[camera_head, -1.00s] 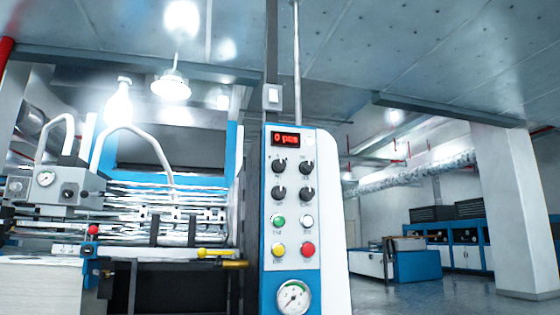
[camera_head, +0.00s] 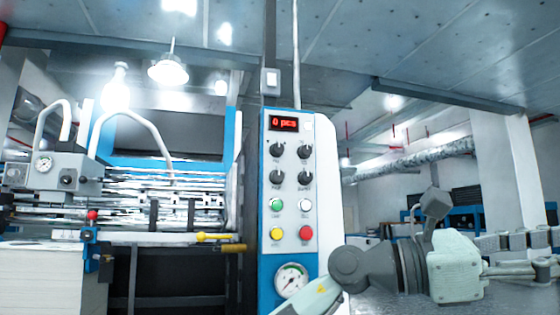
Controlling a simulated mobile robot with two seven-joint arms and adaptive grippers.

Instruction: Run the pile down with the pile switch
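The control panel (camera_head: 318,220) stands near the centre, with a red "0 pcs" display (camera_head: 283,124). Below it are four black knobs, among them the upper left knob (camera_head: 276,149) and lower right knob (camera_head: 304,179). Under them are a green button (camera_head: 276,205), a white button (camera_head: 305,205), a yellow button (camera_head: 277,234) and a red button (camera_head: 306,233). The labels are too small to read, so I cannot tell which is the pile switch. My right gripper is not visible.
A white pile (camera_head: 40,280) stands at the lower left under the machine's rollers. A pressure gauge (camera_head: 291,279) sits low on the panel, partly covered by my arm. A yellow-handled lever (camera_head: 213,238) sticks out left of the panel. A pillar (camera_head: 505,170) stands behind right.

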